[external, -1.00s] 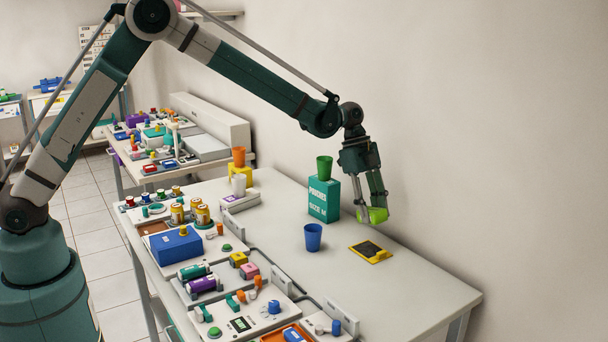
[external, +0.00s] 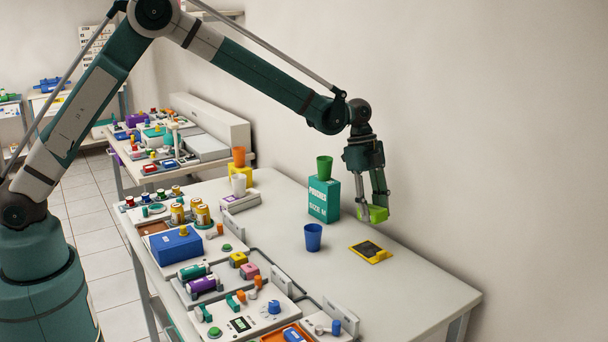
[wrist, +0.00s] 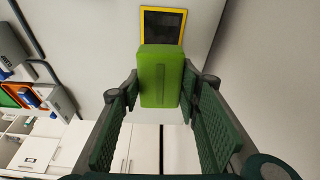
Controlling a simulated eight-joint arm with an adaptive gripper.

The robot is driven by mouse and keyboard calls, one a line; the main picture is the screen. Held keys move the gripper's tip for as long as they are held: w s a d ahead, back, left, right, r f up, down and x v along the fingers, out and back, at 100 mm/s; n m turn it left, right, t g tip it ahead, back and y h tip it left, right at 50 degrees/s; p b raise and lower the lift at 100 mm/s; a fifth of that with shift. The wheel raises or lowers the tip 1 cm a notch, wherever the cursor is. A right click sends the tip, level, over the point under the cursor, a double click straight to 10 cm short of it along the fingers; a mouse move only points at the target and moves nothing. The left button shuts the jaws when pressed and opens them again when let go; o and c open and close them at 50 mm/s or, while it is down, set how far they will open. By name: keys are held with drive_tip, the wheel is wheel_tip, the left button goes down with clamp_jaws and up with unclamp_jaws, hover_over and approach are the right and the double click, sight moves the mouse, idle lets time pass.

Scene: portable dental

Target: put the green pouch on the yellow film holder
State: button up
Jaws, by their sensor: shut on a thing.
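The green pouch (external: 377,214) is held between the fingers of my gripper (external: 374,206), which is shut on it. The pouch is above the table, behind the film holder in the external view. In the wrist view the pouch (wrist: 161,77) sits between the fingertips of my gripper (wrist: 160,88). The yellow film holder (external: 384,257) lies flat on the table, with a dark panel inside a yellow frame. In the wrist view the film holder (wrist: 183,13) shows just beyond the pouch, which may cover its near edge.
A teal pouch box (external: 324,200) with a green cup (external: 324,166) on top stands left of my gripper. A blue cup (external: 313,237) stands left of the film holder. Trays with many small items fill the table's near side. The table right of the holder is clear.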

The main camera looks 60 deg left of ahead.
drive_tip(key=shift+w+d+r+m+y+p, duration=0.1)
drive_tip(key=shift+d+r+m+y+p, duration=0.15)
drive_tip(key=shift+r+y+p, duration=0.55)
drive_tip(key=shift+f, duration=0.3)
hover_over(372, 252)
drive_tip(key=shift+a+f, duration=0.15)
drive_tip(key=shift+f, duration=1.4)
drive_tip(key=shift+a+f, duration=0.15)
drive_tip(key=shift+f, duration=1.35)
drive_tip(key=shift+f, duration=0.15)
drive_tip(key=shift+f+b, duration=0.35)
drive_tip(key=shift+f, duration=1.35)
drive_tip(key=shift+f+b, duration=0.45)
drive_tip(key=shift+f, duration=0.2)
drive_tip(key=o, duration=1)
drive_tip(key=shift+c, duration=0.2)
